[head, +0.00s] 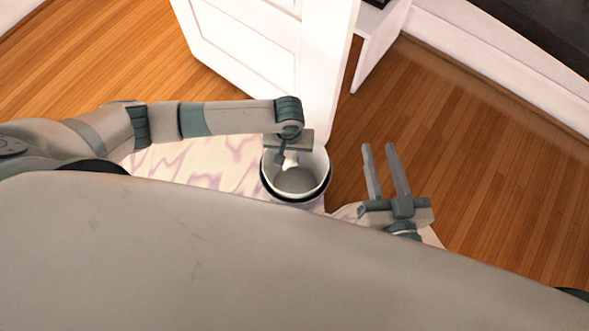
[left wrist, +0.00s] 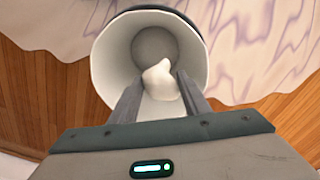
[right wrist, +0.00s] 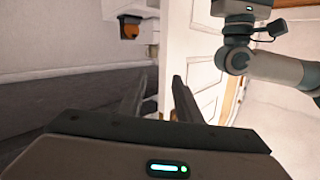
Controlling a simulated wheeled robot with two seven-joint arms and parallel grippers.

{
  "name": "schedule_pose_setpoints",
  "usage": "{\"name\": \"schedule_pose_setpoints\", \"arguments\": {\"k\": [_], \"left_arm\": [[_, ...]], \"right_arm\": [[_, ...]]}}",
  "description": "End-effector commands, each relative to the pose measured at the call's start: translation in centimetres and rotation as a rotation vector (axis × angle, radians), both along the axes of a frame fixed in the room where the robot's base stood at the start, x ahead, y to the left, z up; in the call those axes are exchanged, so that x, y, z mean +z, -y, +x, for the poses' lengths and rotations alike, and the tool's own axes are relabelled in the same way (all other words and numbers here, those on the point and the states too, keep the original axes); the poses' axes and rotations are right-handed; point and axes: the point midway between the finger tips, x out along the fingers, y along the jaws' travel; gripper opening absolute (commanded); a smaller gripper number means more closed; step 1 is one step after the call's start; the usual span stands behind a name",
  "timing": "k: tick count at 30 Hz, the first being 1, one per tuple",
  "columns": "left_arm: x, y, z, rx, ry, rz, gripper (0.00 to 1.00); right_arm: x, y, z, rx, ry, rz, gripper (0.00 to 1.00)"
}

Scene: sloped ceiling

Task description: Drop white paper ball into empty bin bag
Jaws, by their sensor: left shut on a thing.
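The bin (head: 318,186) is a round white container with a dark band below its rim, and its inside looks empty in the head view. It also shows in the left wrist view (left wrist: 112,70), where I look down into its mouth. My left gripper (head: 287,158) is over the bin's opening, pointing down. It is shut on the white paper ball (left wrist: 160,80), which shows between the fingertips in front of the bin's inside. The ball is mostly hidden by the gripper in the head view. My right gripper (head: 378,150) is open and empty, to the right of the bin.
A pale marbled rug (head: 190,163) lies around the bin on the wooden floor (head: 480,150). A white panelled door (head: 250,45) stands just behind the bin. A white furniture piece (head: 378,40) is at the back. The floor at the right is clear.

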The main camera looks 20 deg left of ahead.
Motion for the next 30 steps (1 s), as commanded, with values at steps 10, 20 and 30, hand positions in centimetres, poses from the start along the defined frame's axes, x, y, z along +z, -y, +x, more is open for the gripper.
{"name": "schedule_pose_setpoints", "arguments": {"k": [10, 20, 30], "left_arm": [[-0.8, 0.0, 0.0, 0.0, 0.001, 0.0, 0.22], [-0.8, 0.0, 0.0, 0.0, 0.001, 0.0, 0.22], [-0.8, 0.0, 0.0, 0.0, 0.001, 0.0, 0.65]], "right_arm": [[2.9, -0.6, -0.1, -0.003, 0.161, 0.05, 0.31], [3.5, -0.7, -0.2, -0.003, 0.185, 0.058, 0.31], [3.5, -0.7, -0.1, -0.003, 0.185, 0.058, 0.31]]}}
